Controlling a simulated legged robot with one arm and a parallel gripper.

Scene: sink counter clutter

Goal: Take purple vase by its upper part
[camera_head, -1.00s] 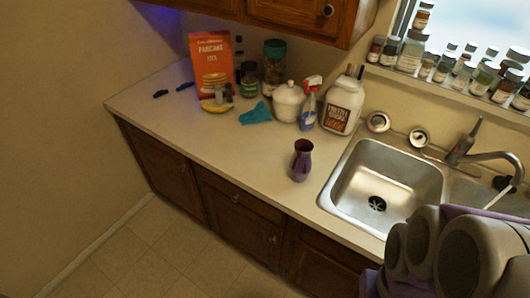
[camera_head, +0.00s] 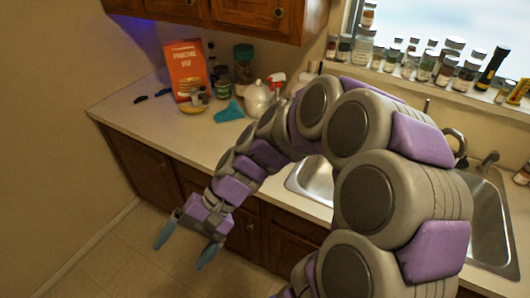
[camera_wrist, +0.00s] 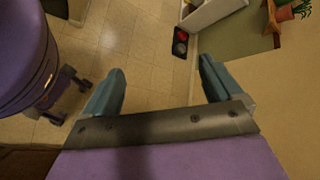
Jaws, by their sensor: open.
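The purple vase is not visible in either current view. In the head view my arm covers the part of the counter where it stood. My gripper (camera_head: 184,250) is open and empty, with its two blue-grey fingers apart. It hangs in front of the counter's front edge, over the floor, at the lower left of the head view. In the wrist view my gripper (camera_wrist: 160,86) shows its spread fingers with only floor between them.
The counter (camera_head: 150,123) holds an orange pancake-mix box (camera_head: 186,70), a teal cloth (camera_head: 229,112), a banana (camera_head: 194,109), a white lidded jar (camera_head: 257,98) and other jars at the back. A steel sink (camera_head: 312,181) is partly behind my arm. Bottles line the windowsill.

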